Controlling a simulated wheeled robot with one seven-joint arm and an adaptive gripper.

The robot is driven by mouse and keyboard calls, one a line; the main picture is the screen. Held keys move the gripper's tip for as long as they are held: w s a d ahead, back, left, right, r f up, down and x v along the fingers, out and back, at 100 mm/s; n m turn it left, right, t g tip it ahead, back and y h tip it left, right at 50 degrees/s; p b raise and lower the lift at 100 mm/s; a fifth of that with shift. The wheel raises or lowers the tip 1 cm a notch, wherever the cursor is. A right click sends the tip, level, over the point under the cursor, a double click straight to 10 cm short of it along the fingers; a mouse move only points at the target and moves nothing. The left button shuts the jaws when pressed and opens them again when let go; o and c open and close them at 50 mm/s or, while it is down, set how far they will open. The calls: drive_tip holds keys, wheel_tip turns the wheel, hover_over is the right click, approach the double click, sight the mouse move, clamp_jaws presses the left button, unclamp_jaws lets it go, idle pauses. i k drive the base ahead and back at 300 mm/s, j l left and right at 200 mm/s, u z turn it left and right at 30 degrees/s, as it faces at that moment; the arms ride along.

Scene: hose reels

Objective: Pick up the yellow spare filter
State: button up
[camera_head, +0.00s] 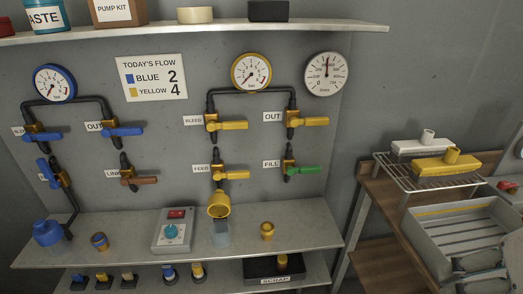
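A short cylinder with a yellow body and dark base (198,272) stands upright on the lower shelf, beside a similar blue one (168,273). I cannot read a label that marks either as a spare filter. Another small yellow-topped piece (283,262) stands in the black tray labelled SCRAP (262,271). A brass-yellow piece (267,231) stands on the upper bench, right of a yellow cup over a clear bowl (219,208). Grey shapes at the lower right corner look like my gripper (482,262), far from the shelf pieces; its fingers are not clear.
Valves, pipes and gauges cover the wall above the bench (120,230). A control box (173,231) stands mid-bench. Several small fittings crowd the lower shelf's left.

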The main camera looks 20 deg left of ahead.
sight(197, 270)
drive_tip(key=u, duration=1.3)
drive_tip(key=k+j+z, duration=0.1)
drive_tip(key=k+j, duration=0.1)
drive_tip(key=k, duration=0.1)
